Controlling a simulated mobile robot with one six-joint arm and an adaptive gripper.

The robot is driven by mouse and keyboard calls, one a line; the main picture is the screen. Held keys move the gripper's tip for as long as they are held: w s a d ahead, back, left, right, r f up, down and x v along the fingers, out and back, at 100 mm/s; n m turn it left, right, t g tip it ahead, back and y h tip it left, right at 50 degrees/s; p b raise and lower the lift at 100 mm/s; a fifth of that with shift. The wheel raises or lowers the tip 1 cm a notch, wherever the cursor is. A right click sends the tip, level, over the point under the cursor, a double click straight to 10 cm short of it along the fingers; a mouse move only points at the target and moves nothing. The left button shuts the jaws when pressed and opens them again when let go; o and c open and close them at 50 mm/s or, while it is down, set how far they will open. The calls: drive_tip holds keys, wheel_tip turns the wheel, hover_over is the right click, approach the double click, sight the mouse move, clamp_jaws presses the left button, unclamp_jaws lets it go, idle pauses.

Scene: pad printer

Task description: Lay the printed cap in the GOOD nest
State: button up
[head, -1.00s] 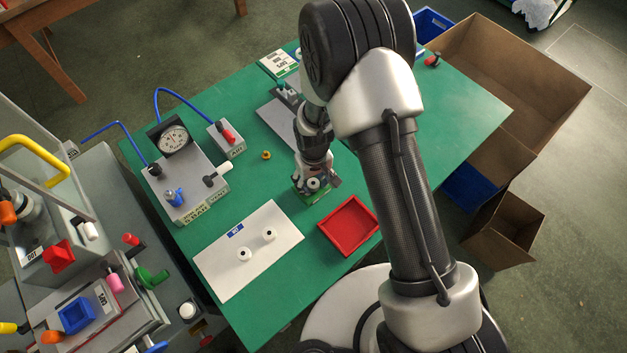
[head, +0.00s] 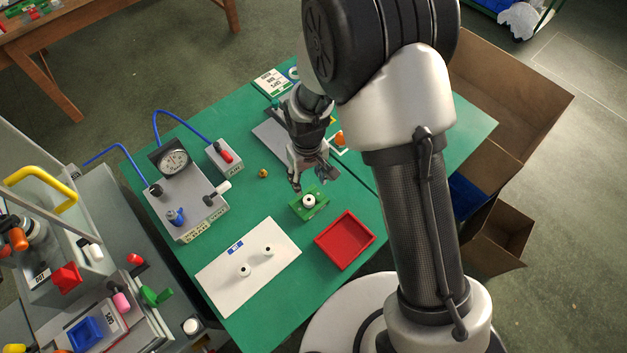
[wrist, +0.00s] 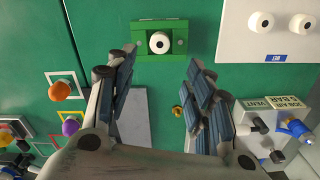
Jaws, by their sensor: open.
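The green nest block (head: 318,211) stands on the green table, left of the red tray. A white cap (head: 309,200) with a dark centre sits in its middle. The wrist view shows the green nest (wrist: 180,46) and the cap (wrist: 159,42) straight ahead, beyond the fingertips. My gripper (head: 311,184) is open and empty, just behind and above the nest, apart from the cap. In the wrist view my gripper's blue-padded fingers (wrist: 160,65) are spread wide with nothing between them. Whether the cap is fully seated is too small to tell.
A white plate (head: 222,281) holds two white round pieces with dark centres. A red tray (head: 345,240) stands right of the nest. A gauge box (head: 186,190) and a small brass piece (head: 263,173) are to the left.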

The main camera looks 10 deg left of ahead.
drive_tip(key=shift+d+r, duration=0.1)
drive_tip(key=shift+r, duration=0.15)
drive_tip(key=s+d+r+m+t, duration=0.15)
drive_tip(key=d+r, duration=0.35)
drive_tip(key=r, duration=0.5)
drive_tip(key=s+d+r+m+t, duration=0.15)
drive_tip(key=d+r, duration=0.35)
drive_tip(key=r, duration=0.5)
drive_tip(key=s+d+r+m, duration=0.1)
drive_tip(key=s+d+r, duration=0.4)
drive_tip(key=s, duration=0.2)
drive_tip(key=s+d+r+m+t, duration=0.1)
drive_tip(key=s+d+r+m, duration=0.1)
drive_tip(key=s+d+r, duration=0.3)
drive_tip(key=shift+s+r+m+t, duration=0.25)
drive_tip(key=shift+s+m+t, duration=0.05)
drive_tip(key=shift+s, duration=0.9)
drive_tip(key=shift+f, duration=0.1)
drive_tip(key=shift+f+b, duration=0.35)
drive_tip(key=shift+b, duration=0.1)
